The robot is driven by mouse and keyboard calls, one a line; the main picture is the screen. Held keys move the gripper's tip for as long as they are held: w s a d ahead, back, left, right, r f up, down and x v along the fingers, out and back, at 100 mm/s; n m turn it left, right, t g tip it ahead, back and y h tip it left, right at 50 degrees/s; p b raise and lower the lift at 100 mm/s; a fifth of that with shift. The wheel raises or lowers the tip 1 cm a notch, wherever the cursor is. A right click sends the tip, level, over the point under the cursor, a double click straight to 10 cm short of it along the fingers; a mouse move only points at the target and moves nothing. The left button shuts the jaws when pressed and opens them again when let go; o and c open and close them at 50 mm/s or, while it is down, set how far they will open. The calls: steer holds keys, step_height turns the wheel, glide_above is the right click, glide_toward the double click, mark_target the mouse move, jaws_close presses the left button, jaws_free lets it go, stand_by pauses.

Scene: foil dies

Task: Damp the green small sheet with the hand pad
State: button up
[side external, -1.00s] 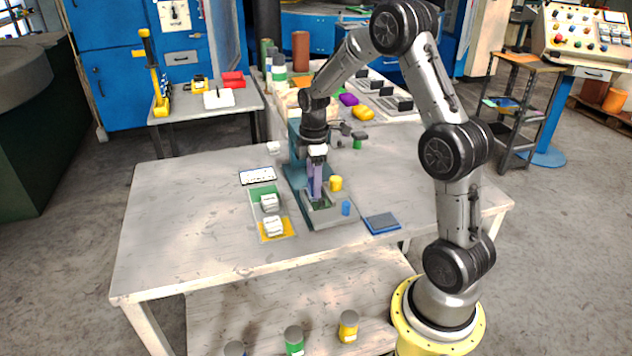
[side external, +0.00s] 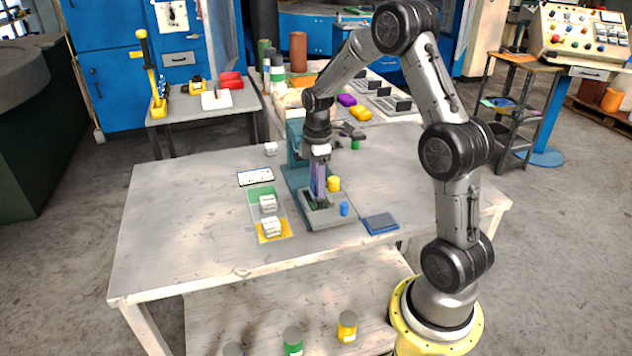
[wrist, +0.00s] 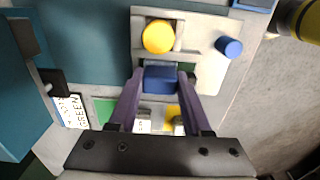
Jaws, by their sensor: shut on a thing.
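My gripper (wrist: 160,80) points down over the grey bed (side external: 338,222) of the teal press. It is shut on a blue block, which I take for the hand pad (wrist: 160,79). Beside the pad, a dark green patch (wrist: 190,76), likely the green small sheet, shows in the bed's recess. The pad and fingers hide most of it. I cannot tell whether the pad touches it. In the side external view, the purple fingers (side external: 318,192) reach down into the recess and hide the pad.
A yellow knob (wrist: 158,36) and a blue peg (wrist: 229,46) stand close by on the bed. A green and yellow tray (side external: 263,193) with white blocks lies left, below a label card (side external: 255,177). A flat blue-edged pad (side external: 381,223) lies right. The table's left part is clear.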

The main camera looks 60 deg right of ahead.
steer(key=shift+w+a, duration=0.15)
steer(key=shift+a, duration=0.05)
steer(key=shift+w+a, duration=0.25)
steer(key=shift+w, duration=0.05)
steer(key=shift+s+d, duration=0.2)
stand_by(0.7)
steer(key=shift+s+d, duration=0.25)
steer(key=shift+w+a, duration=0.3)
stand_by(0.5)
steer(key=shift+w+a+f, duration=0.1)
steer(key=shift+w+a, duration=0.1)
steer(key=shift+s+d, duration=0.1)
steer(key=shift+s, duration=0.05)
stand_by(0.4)
steer(key=shift+s+d, duration=0.25)
steer(key=shift+s, duration=0.05)
